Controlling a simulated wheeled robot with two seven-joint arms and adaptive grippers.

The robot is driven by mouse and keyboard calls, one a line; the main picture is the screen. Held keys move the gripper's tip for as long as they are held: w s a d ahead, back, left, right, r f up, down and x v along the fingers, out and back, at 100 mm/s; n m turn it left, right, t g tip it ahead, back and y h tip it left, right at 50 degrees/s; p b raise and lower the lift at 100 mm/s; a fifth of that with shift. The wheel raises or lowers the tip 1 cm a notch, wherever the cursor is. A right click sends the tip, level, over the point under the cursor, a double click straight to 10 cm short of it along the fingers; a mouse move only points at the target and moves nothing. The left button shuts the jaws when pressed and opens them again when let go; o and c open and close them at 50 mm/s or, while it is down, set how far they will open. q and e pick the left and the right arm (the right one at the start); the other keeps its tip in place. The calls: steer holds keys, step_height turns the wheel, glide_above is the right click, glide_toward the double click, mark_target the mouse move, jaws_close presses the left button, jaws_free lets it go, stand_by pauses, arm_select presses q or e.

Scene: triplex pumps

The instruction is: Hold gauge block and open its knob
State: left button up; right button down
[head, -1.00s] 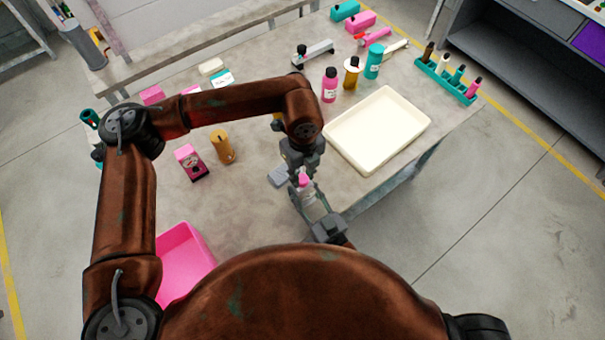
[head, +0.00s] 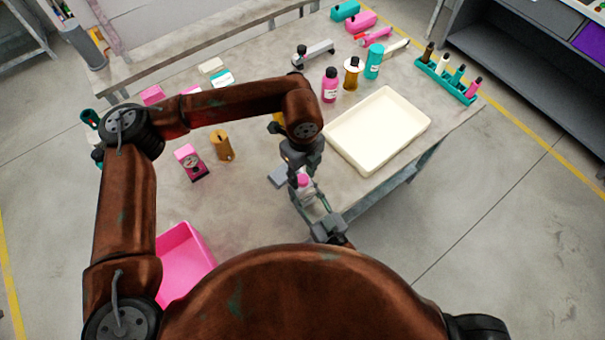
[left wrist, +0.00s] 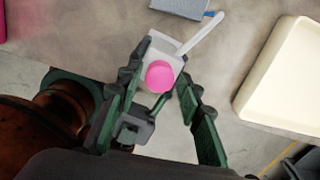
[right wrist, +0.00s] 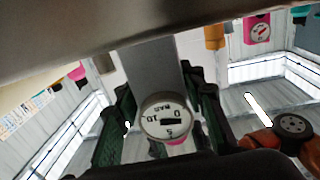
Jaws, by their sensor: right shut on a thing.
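The gauge block is a pale grey block with a round pink knob and a white dial. In the left wrist view, the block (left wrist: 164,45) and knob (left wrist: 160,77) show near the fingertips of my left gripper (left wrist: 161,84), which is open with a finger on either side of the knob. I cannot tell if they touch it. In the head view the knob (head: 303,181) is just below my left gripper (head: 298,176). My right gripper (right wrist: 160,95) is shut on the block (right wrist: 152,70). The dial (right wrist: 166,117) faces the right wrist camera.
A cream tray (head: 378,130) lies on the table to the right. A pink bin (head: 182,262) is at lower left. A pink gauge unit (head: 191,162) and an orange piece (head: 222,146) stand left of the grippers. Several bottles (head: 330,86) stand behind.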

mark_target(302, 178)
arm_select(q)
steer(key=shift+o, duration=0.8)
step_height(302, 178, up, 12)
arm_select(e)
steer(key=c, duration=1.2)
jaws_free()
